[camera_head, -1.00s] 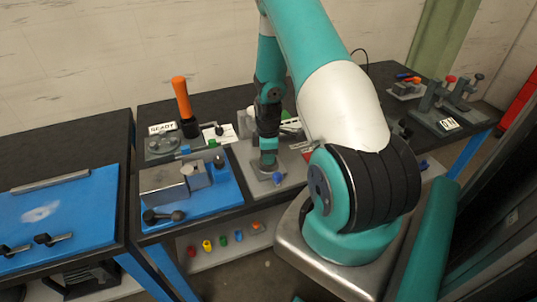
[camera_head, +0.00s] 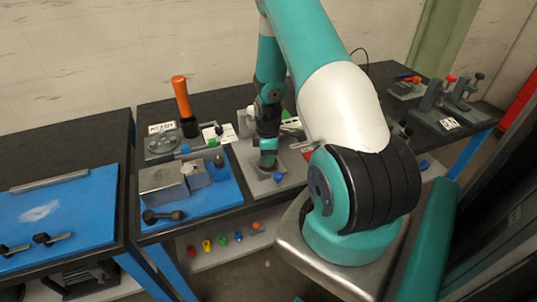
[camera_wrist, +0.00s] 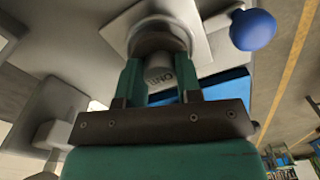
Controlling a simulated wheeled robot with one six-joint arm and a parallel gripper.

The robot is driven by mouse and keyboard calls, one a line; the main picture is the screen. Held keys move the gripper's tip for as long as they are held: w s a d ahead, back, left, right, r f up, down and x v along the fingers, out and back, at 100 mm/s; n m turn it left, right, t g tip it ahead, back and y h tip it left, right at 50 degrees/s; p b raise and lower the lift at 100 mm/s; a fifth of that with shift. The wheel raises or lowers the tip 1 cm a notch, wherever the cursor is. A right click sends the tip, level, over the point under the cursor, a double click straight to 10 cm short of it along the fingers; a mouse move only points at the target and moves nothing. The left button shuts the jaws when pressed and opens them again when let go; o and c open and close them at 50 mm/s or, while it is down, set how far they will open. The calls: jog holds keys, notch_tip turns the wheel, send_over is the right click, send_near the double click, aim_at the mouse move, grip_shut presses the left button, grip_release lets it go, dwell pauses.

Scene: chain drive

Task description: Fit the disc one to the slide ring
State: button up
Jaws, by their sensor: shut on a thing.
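In the head view my gripper (camera_head: 267,164) points down low over the light grey plate (camera_head: 253,183). The disc and ring are hidden there by the gripper.
A blue knob (camera_head: 279,177) stands close beside my gripper; it also shows in the wrist view (camera_wrist: 253,30). To the left, a blue mat (camera_head: 215,202) holds grey metal blocks and a black handled part. An orange-handled tool (camera_head: 181,97) stands behind it.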

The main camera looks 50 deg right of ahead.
jog(key=shift+f+b, duration=0.55)
jog(key=shift+f, duration=0.25)
jog(key=o, duration=1.1)
jog(key=shift+o, duration=0.2)
jog(key=shift+r, duration=0.1)
notch_tip(320, 180, up, 17)
jog(key=b, duration=0.3)
jog(key=shift+r, duration=0.2)
jog(key=a+r+t+y, duration=0.1)
jog(key=a+r, duration=0.3)
jog(key=a, duration=0.7)
jog(key=a+r+y, duration=0.1)
jog(key=a+r, duration=0.3)
jog(key=a, duration=0.6)
jog(key=s+a+r+y, duration=0.1)
jog(key=s+a+r, duration=0.1)
jog(key=s+a, duration=0.5)
jog(key=s+a+r+m+g+y, duration=0.1)
jog(key=s+a+r, duration=0.1)
jog(key=s+a, duration=0.6)
jog(key=shift+a+b, duration=0.35)
jog(key=shift+a, duration=0.85)
